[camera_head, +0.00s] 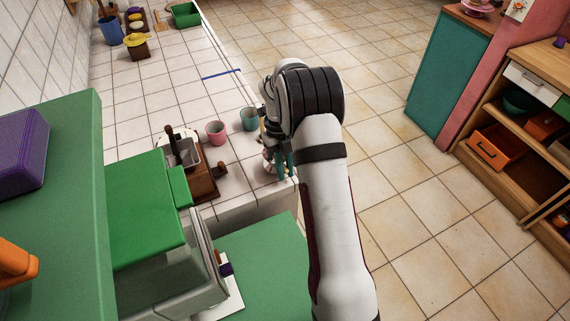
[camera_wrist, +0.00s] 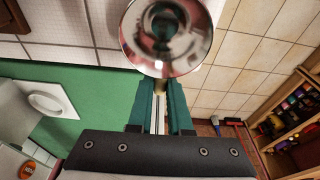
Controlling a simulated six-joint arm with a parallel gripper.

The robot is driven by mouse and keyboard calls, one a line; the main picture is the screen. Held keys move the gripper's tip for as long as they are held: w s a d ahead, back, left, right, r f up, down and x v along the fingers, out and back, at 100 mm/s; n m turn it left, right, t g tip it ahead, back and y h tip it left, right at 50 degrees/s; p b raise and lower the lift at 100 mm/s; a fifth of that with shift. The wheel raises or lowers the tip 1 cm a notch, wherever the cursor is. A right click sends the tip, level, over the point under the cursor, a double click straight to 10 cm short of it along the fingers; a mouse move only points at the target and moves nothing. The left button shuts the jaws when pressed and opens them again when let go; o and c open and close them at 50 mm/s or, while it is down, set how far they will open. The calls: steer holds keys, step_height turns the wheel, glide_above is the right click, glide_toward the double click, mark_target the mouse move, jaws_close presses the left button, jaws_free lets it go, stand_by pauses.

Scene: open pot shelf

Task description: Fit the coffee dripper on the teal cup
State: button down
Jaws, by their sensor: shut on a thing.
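The teal cup (camera_head: 250,120) stands on the white tiled counter, close to its right edge. My gripper (camera_head: 280,165) is just in front of the cup, low near the counter's right edge, with its teal fingers pointing down. In the wrist view, the teal fingers (camera_wrist: 161,88) are shut on the coffee dripper (camera_wrist: 190,55), a shiny round metallic piece with a wide rim, beyond the fingertips. In the head view the dripper is mostly hidden by my gripper. The dripper looks apart from the teal cup.
A pink cup (camera_head: 216,133) stands left of the teal cup. A brown wooden stand (camera_head: 203,182) with a metal container is left of my gripper. The counter behind the cups is mostly clear.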

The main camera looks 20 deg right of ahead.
steer(key=shift+f, duration=0.35)
stand_by(0.4)
steer(key=c, duration=0.8)
jaws_free()
steer(key=shift+o, duration=0.2)
step_height(320, 180, up, 7)
steer(key=shift+f, duration=0.15)
